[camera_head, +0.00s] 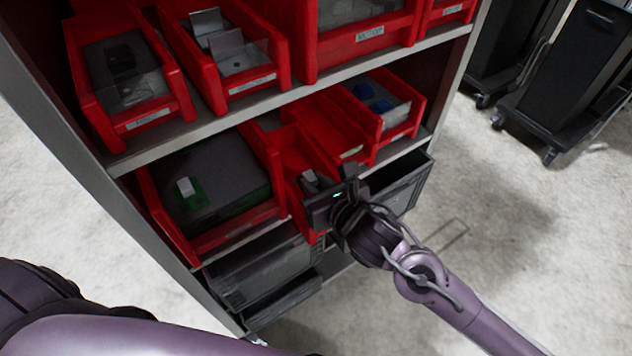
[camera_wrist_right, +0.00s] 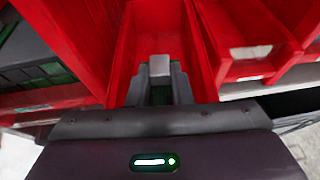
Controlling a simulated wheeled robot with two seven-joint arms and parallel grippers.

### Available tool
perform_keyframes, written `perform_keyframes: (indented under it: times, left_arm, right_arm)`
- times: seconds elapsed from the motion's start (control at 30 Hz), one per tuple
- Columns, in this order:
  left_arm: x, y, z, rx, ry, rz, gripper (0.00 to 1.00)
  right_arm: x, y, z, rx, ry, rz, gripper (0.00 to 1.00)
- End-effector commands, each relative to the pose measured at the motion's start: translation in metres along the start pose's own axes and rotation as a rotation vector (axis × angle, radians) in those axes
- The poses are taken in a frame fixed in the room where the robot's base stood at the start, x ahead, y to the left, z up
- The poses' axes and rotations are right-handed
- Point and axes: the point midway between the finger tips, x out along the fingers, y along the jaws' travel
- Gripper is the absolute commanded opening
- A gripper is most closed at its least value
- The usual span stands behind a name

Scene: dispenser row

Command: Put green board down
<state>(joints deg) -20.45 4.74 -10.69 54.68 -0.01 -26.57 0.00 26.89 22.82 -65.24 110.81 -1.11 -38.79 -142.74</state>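My right gripper (camera_head: 318,180) reaches from the right into a narrow red bin on the middle shelf. In the right wrist view its two fingers (camera_wrist_right: 160,88) point into this bin (camera_wrist_right: 128,62). Between them is a dark green board (camera_wrist_right: 160,97) with a light grey block (camera_wrist_right: 159,66) at its far end; the fingers appear shut on it. Whether the board touches the bin floor is hidden. Another green board (camera_head: 194,198) with a pale block lies in the wide red bin (camera_head: 268,160) to the left. My left gripper is out of view.
The shelf rack (camera_head: 150,158) holds several red bins, with bins holding clear and grey parts above. A bin with blue parts (camera_head: 365,92) stands right of the gripper. Dark carts (camera_head: 570,85) stand at the back right; the floor between is clear.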

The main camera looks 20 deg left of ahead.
Motion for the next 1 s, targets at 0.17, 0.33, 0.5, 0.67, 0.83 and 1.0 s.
perform_keyframes:
  times: [0.17,0.33,0.5,0.67,0.83,1.0]
  left_arm:
    - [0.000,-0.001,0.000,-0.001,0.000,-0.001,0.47]
    - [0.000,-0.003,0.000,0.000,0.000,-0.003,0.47]
    - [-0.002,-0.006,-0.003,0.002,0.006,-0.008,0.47]
    - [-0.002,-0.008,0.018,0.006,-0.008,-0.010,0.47]
    - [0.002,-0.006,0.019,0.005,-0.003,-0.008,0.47]
    - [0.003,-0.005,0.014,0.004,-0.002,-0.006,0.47]
  right_arm:
    - [0.000,0.000,0.000,0.000,0.000,0.000,0.41]
    - [0.000,0.000,0.000,0.000,0.000,0.000,0.41]
    - [-0.001,0.000,0.002,0.001,0.000,0.000,0.41]
    - [-0.005,0.001,0.012,0.002,0.000,0.001,0.41]
    - [-0.037,-0.001,0.009,-0.003,0.002,0.000,0.41]
    - [-0.078,-0.001,0.009,-0.002,0.001,0.000,0.41]
